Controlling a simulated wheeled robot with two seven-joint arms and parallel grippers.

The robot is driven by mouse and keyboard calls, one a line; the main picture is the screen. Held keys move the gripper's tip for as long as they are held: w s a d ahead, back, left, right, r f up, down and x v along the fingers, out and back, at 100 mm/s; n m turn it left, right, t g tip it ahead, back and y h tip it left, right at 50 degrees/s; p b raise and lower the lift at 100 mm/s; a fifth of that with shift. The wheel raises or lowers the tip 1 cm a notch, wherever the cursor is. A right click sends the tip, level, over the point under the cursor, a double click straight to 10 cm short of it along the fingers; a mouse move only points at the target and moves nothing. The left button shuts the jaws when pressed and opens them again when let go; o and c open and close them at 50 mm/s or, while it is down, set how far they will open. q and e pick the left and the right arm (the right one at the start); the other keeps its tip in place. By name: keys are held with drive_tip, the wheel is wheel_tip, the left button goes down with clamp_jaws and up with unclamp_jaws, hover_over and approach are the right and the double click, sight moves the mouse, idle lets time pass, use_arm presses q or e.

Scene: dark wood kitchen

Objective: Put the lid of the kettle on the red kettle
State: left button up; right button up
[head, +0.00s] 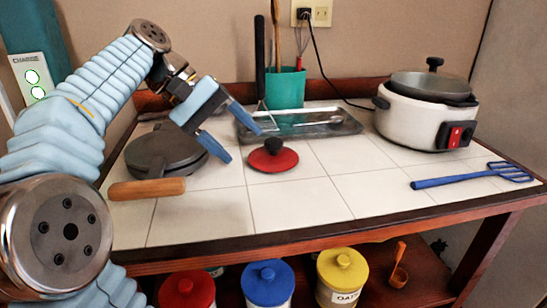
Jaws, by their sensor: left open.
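A red lid (286,161) with a black knob lies flat on the white tiled top, near the middle. My left gripper (243,143) is open and empty, just to the left of the lid, with its blue fingers pointing down toward it. The fingers look apart from the knob; their exact height above the tiles is hard to tell. No red kettle shows in this view. My right gripper is not in view.
A dark round pan (160,150) with a wooden handle lies left of the lid. Behind are a metal tray (345,126) and a green utensil cup (285,90). A white cooker (405,121) and blue utensil (450,181) are right. Canisters (268,284) stand below. Front tiles are clear.

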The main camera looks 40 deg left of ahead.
use_arm(q)
drive_tip(key=a+n+t, duration=0.1)
drive_tip(key=n, duration=0.3)
drive_tip(key=s+a+n+t+h, duration=0.1)
drive_tip(key=n+t, duration=0.1)
drive_tip(key=n, duration=0.3)
drive_tip(key=a+r+n+t, duration=0.1)
drive_tip(key=a+n, duration=0.1)
drive_tip(key=n, duration=0.3)
drive_tip(key=shift+s+a+r+h+b, duration=0.1)
drive_tip(key=shift+s+h+b, duration=0.2)
drive_tip(key=n, duration=0.1)
drive_tip(key=n+t, duration=0.1)
drive_tip(key=a+n, duration=0.1)
drive_tip(key=shift+s+r+n+t, duration=0.25)
drive_tip(key=shift+r+n+t, duration=0.05)
drive_tip(key=shift+n, duration=0.1)
drive_tip(key=shift+w, duration=0.15)
drive_tip(key=b, duration=0.1)
approach(271, 140)
drive_tip(key=shift+n, duration=0.3)
drive_tip(key=x, duration=0.4)
drive_tip(key=shift+w+d+f, duration=0.15)
drive_tip(key=shift+f, duration=0.2)
drive_tip(key=x, duration=0.6)
drive_tip(key=shift+d+r, duration=0.1)
drive_tip(key=shift+r, duration=0.05)
drive_tip(key=shift+c, duration=0.4)
drive_tip(key=shift+r, duration=0.1)
drive_tip(key=c, duration=1.1)
